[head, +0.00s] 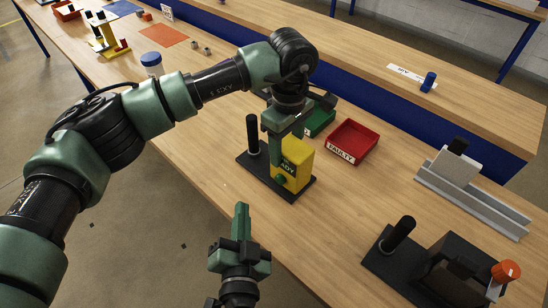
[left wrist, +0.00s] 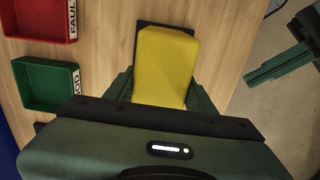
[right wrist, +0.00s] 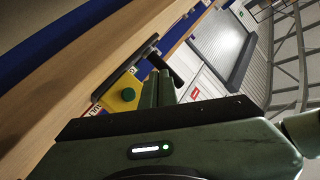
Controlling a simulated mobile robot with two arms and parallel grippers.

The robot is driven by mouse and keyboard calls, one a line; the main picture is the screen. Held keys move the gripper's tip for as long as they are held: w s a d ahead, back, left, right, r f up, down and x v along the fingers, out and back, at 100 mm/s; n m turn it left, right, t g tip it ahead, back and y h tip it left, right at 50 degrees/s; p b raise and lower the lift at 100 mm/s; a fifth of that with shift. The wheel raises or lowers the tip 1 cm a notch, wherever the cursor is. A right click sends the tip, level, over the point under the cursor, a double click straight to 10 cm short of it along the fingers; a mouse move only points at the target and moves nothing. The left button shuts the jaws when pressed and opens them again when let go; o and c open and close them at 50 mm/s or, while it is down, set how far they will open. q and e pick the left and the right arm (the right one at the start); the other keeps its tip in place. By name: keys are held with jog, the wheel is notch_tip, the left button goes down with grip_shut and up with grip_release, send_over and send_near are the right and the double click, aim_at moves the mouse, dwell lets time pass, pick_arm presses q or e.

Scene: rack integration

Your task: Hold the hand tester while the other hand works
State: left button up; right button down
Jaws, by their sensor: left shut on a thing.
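The yellow hand tester (head: 294,168) stands on a black base with a black upright post (head: 253,135). Its face shows a dark display with partly visible lettering and a round green button, which also shows in the right wrist view (right wrist: 129,94). My left gripper (head: 286,138) is shut on the tester from above; in the left wrist view the yellow body (left wrist: 165,62) sits between the fingers. My right gripper (head: 242,225) is empty, in front of the table edge and apart from the tester. Its fingers (right wrist: 156,88) lie close together.
A red bin labelled FAULTY (head: 353,142) and a green bin (head: 322,118) stand behind the tester. A grey rail fixture (head: 470,190) is at the right. A black fixture with an orange knob (head: 506,271) is at the lower right. Bare tabletop lies between.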

aim_at(280, 180)
jog(key=shift+s+d+f, duration=0.1)
jog(key=shift+d+f, duration=0.05)
jog(key=shift+f, duration=0.25)
jog(key=shift+d+f, duration=0.1)
jog(key=shift+d, duration=0.1)
jog(key=shift+w+d, duration=2.9)
jog(key=shift+w, duration=0.2)
jog(key=shift+w+d, duration=0.3)
jog(key=shift+a, duration=0.1)
jog(key=shift+s+a, duration=0.15)
jog(key=shift+s, duration=0.1)
